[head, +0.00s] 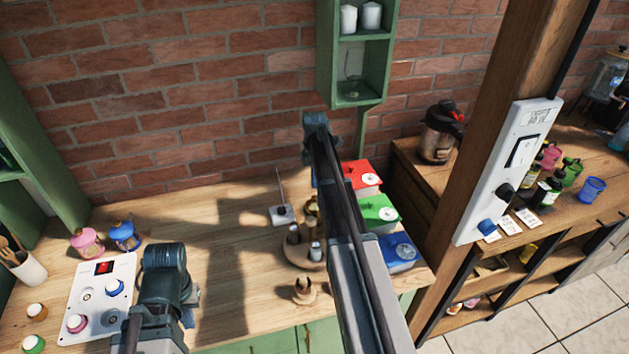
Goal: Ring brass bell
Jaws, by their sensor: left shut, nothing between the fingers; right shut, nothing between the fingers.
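A small brass-coloured object (311,206), which looks like the bell, stands at the back of a round wooden stand (298,256) on the table. My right arm passes close beside it and hides part of the stand. My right arm reaches far over the table, and its gripper fingers are hidden behind the arm. My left arm is at the lower left, above the table's front. Only a small part of my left gripper (188,312) shows beside the arm, shut and empty, well to the left of the brass object.
A white panel with knobs (105,296) and pink and blue pots (88,242) are at the left. Red (362,177), green (378,213) and blue (397,252) boxes stand right of my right arm. A small wooden item (303,291) is near the front edge. The table's middle-left is clear.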

